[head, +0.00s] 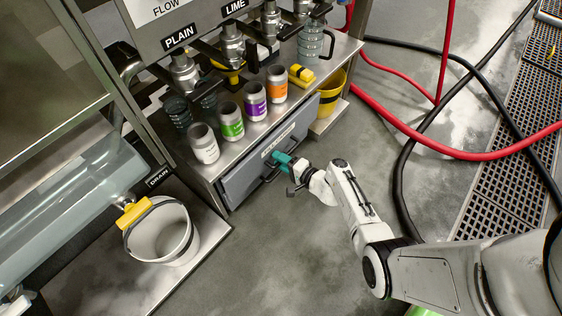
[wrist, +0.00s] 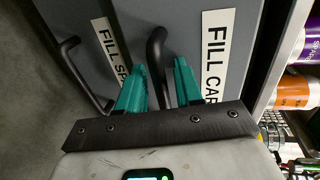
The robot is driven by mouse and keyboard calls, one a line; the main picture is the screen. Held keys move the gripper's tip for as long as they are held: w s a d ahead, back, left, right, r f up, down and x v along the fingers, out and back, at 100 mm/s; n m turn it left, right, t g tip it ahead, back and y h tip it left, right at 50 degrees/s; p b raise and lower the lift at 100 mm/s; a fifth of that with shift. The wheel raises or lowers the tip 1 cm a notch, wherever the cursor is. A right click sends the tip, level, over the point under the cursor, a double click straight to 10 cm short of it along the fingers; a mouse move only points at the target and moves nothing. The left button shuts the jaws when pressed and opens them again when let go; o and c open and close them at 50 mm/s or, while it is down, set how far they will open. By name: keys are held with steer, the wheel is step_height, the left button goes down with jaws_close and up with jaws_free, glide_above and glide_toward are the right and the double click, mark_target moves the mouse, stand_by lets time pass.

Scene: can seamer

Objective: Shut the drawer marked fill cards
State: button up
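The drawer marked fill cards (head: 243,182) is a grey front under the steel bench, with a white label on it. In the wrist view its front (wrist: 188,30) carries the label reading "FILL CAR", partly cut off by my gripper. Its dark bar handle (wrist: 156,50) runs down between my fingers. My gripper (head: 283,160) is at the drawer front, and its teal fingers (wrist: 160,85) stand apart on either side of the handle. Contact with the handle is not clear. How far the drawer stands out is hard to tell.
A second drawer, labelled "FILL SP" (wrist: 108,45), has its own handle (wrist: 80,72) beside it. Several cans, one purple-labelled (head: 255,101), stand on the bench above. A white bucket (head: 162,232) stands left. Floor before the drawers is clear; hoses (head: 450,150) lie right.

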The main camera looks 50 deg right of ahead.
steer(key=shift+c, duration=0.4)
jaws_close()
